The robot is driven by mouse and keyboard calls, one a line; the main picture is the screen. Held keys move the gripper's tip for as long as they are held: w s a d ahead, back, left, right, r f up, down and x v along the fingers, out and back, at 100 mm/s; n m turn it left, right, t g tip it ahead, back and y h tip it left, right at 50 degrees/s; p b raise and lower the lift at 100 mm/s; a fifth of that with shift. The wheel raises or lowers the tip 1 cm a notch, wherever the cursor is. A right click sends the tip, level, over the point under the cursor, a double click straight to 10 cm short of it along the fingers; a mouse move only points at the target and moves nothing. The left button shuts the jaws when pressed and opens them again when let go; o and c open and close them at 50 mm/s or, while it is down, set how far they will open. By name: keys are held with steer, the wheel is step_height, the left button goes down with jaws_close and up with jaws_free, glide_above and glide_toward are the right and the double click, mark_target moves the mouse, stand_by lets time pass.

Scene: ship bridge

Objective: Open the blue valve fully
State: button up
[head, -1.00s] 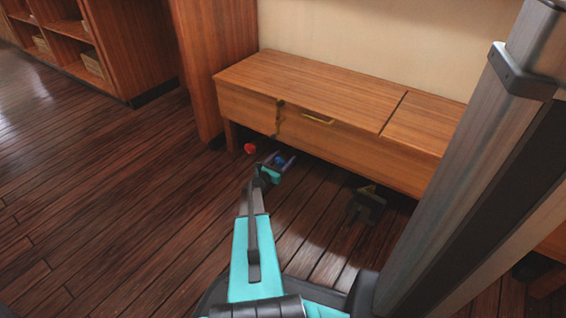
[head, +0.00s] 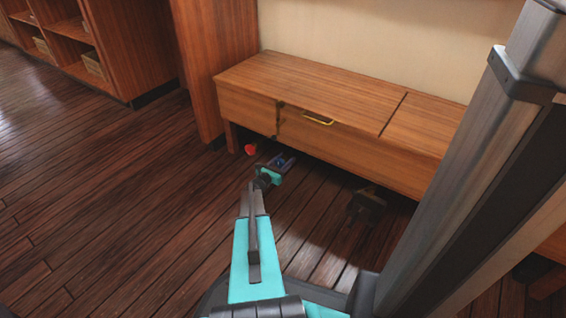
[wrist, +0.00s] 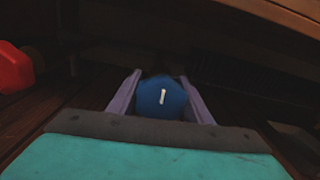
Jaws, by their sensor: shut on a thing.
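The blue valve (wrist: 161,98) sits low under the front of the wooden bench. In the wrist view its blue knob has a short white mark that stands nearly upright, leaning slightly right. My gripper (wrist: 161,108) is shut on the knob, with one purple-grey finger on each side of it. In the head view my gripper (head: 282,161) reaches under the bench edge, and only a little of the blue valve (head: 281,160) shows between the fingers. The valve's base and pipe are hidden in shadow.
A red knob (wrist: 14,69) stands to the left of the blue one; it also shows in the head view (head: 250,149). The wooden bench (head: 350,150) with a brass handle (head: 318,121) hangs low over my gripper. A dark object (head: 368,203) is under the bench to the right.

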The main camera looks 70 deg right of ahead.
steer(key=n+p, duration=0.1)
steer(key=n, duration=0.1)
steer(key=w+n, duration=0.1)
steer(key=n, duration=0.1)
steer(key=shift+d+r+n+p, duration=0.2)
steer(key=shift+n+p, duration=0.1)
steer(key=shift+p, duration=0.1)
steer(key=n+p, duration=0.2)
steer(key=n, duration=0.1)
steer(key=shift+n, duration=0.3)
steer(key=n+p, duration=0.3)
steer(key=n, duration=0.2)
steer(key=shift+s+a+f, duration=0.1)
steer(key=shift+a, duration=0.05)
steer(key=n+p, duration=0.3)
steer(key=n, duration=0.2)
steer(key=shift+s+p, duration=0.1)
steer(key=shift+p, duration=0.2)
steer(key=n+p, duration=0.4)
steer(key=n, duration=0.1)
steer(key=shift+s+a, duration=0.1)
steer(key=n+p, duration=0.1)
steer(key=n, duration=0.2)
steer(key=shift+s+a+n, duration=0.1)
steer(key=shift+n, duration=0.3)
steer(key=n, duration=0.3)
steer(key=shift+r+n+p, duration=0.3)
steer(key=shift+p, duration=0.1)
steer(key=n, duration=0.4)
steer(key=shift+n, duration=0.3)
